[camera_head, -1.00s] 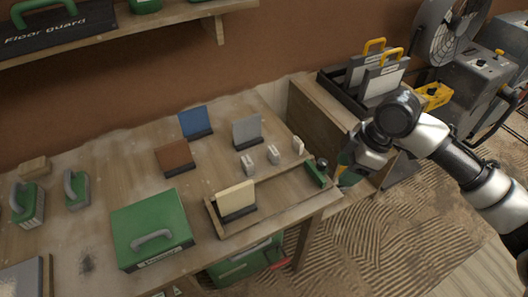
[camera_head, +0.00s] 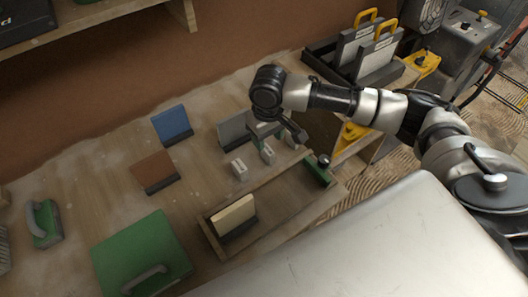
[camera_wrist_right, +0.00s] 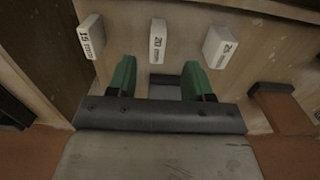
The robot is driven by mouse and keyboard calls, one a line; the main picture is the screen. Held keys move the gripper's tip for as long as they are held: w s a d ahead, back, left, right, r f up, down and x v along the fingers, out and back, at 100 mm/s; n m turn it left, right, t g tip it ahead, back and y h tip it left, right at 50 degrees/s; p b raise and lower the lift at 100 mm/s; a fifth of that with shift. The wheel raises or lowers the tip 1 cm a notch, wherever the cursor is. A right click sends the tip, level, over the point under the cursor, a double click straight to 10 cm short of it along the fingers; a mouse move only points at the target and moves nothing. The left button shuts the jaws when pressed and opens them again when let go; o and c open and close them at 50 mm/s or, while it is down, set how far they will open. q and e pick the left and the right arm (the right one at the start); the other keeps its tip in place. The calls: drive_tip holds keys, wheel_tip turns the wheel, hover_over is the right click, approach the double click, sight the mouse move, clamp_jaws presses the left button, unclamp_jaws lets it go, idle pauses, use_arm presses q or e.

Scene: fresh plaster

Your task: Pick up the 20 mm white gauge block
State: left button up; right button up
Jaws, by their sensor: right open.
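Three small white gauge blocks stand in a row on the bench. The 20 mm block (camera_head: 267,154) is the middle one; its label reads clearly in the right wrist view (camera_wrist_right: 158,41). A block marked 15 mm (camera_wrist_right: 90,36) stands to its left there, and another block (camera_wrist_right: 220,47) to its right. My right gripper (camera_head: 272,136) is above the bench beside the row. In the right wrist view its two green fingers (camera_wrist_right: 160,77) are apart, with the 20 mm block beyond their tips, roughly centred between them. Nothing is held. My left gripper is not in view.
A grey panel (camera_head: 232,130) stands close beside the right gripper. Brown (camera_head: 153,169) and blue (camera_head: 172,124) panels stand farther left. A wooden tray (camera_head: 285,216) with a cream panel (camera_head: 232,214) lies in front of the blocks. A green case (camera_head: 140,250) is at lower left.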

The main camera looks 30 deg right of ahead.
sight(268, 149)
drive_tip(key=f, duration=0.6)
drive_tip(key=shift+w+d+f, duration=0.15)
drive_tip(key=shift+w+f, duration=0.1)
drive_tip(key=shift+f, duration=0.15)
clamp_jaws()
